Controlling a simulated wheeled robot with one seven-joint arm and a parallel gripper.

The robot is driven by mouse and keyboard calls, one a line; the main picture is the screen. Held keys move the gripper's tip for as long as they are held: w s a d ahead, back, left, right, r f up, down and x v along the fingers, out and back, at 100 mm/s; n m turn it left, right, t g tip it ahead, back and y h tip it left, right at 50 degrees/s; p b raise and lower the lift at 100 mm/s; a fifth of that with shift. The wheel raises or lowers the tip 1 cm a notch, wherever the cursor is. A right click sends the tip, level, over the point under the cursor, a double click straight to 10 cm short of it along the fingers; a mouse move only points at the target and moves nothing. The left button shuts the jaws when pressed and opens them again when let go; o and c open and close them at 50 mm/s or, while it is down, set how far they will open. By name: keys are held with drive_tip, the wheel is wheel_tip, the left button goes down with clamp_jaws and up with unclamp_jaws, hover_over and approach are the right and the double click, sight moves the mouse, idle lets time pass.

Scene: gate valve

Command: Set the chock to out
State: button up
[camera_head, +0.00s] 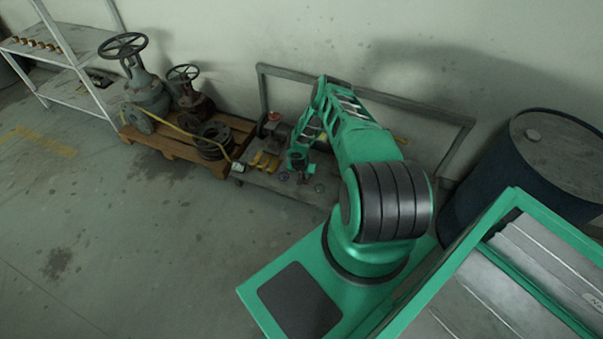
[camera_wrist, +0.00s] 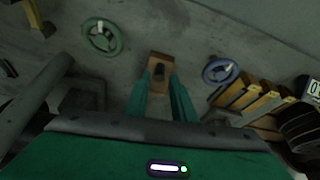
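A small brown block with a dark middle, which looks like the chock (camera_wrist: 160,57), lies at my fingertips in the wrist view. My gripper (camera_wrist: 160,82) has its two green fingers apart, one along each side of the block. I cannot tell whether they press on it or only stand around it. In the head view my gripper (camera_head: 299,172) is low over the flat grey cart (camera_head: 310,190), and the block is not clearly visible there.
A green ring (camera_wrist: 101,36), a blue ring (camera_wrist: 220,70) and several yellow-topped pieces (camera_wrist: 252,98) lie around my fingers. A pallet (camera_head: 170,143) with valves stands left of the cart. A dark drum (camera_head: 500,165) stands right. The floor at left is clear.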

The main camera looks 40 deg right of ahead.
drive_tip(key=v, duration=0.8)
drive_tip(key=shift+a, duration=0.15)
drive_tip(key=shift+r, duration=0.1)
drive_tip(key=w+d+r+n+g, duration=0.1)
drive_tip(key=d+r, duration=0.1)
drive_tip(key=r, duration=1.4)
drive_tip(key=w+d+r+n, duration=0.1)
drive_tip(key=r, duration=1.6)
drive_tip(key=s+a+r, duration=0.1)
drive_tip(key=s+r, duration=0.4)
drive_tip(key=r, duration=0.8)
drive_tip(key=s+a+r+n+g, duration=0.1)
drive_tip(key=s+a+r, duration=0.2)
drive_tip(key=s+r, duration=0.45)
drive_tip(key=s+a+r+g, duration=0.1)
drive_tip(key=s+a+r, duration=0.3)
drive_tip(key=s+r, duration=0.35)
drive_tip(key=s+a+r+y, duration=0.1)
drive_tip(key=s+a+r, duration=0.2)
drive_tip(key=s, duration=0.6)
drive_tip(key=s+a+r+n+y, duration=0.1)
drive_tip(key=s+a+r+y, duration=0.1)
drive_tip(key=s+a, duration=0.5)
drive_tip(key=s+r, duration=0.1)
drive_tip(key=s, duration=0.1)
drive_tip(key=shift+s+a+r+y, duration=0.2)
drive_tip(key=shift+s+r+y, duration=0.1)
